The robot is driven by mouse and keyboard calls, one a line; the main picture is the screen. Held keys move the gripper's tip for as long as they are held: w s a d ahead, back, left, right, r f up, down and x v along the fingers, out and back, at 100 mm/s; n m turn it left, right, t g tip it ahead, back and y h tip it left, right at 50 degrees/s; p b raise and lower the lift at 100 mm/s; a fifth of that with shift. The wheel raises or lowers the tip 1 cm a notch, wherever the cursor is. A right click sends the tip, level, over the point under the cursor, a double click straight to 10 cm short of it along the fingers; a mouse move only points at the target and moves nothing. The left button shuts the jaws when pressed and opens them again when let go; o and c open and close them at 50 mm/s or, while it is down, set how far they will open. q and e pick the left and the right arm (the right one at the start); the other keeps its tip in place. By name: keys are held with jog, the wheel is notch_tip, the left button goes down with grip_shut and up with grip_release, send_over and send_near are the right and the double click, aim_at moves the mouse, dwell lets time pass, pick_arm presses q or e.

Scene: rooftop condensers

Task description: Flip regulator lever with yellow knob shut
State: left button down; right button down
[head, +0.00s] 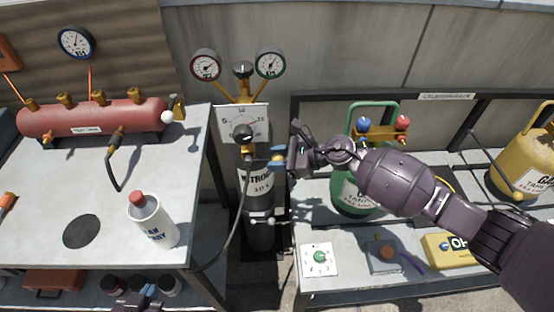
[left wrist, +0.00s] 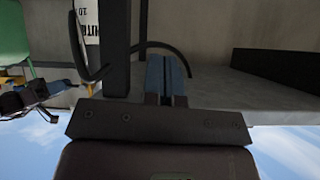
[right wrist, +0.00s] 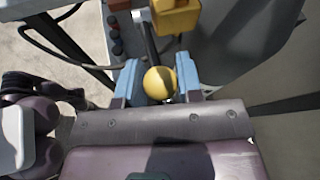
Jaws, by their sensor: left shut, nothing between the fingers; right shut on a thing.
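The regulator sits on a dark nitrogen cylinder (head: 257,205), below two round gauges and behind a white dial plate (head: 232,117) with a black knob (head: 242,132). In the right wrist view a yellow ball knob (right wrist: 160,82) on a dark lever (right wrist: 150,40) sits between my right gripper's blue fingers (right wrist: 158,85). The lever runs up to a yellow block (right wrist: 176,16). In the head view my right gripper (head: 272,160) is beside the cylinder's neck and mostly hides the knob. My left gripper (head: 143,299) is low at the bottom edge, shut and empty; its fingers (left wrist: 166,78) show together.
A right bench (head: 340,262) holds a green cylinder (head: 348,195) and a yellow tank (head: 522,165). A black hose (head: 238,225) hangs between the benches.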

jog(key=shift+r, duration=0.15)
dwell(0.3)
jog(key=c, duration=0.8)
grip_release()
jog(key=v, duration=1.1)
jog(key=shift+r+p, duration=0.1)
jog(key=shift+p, duration=0.25)
jog(key=shift+a, duration=0.1)
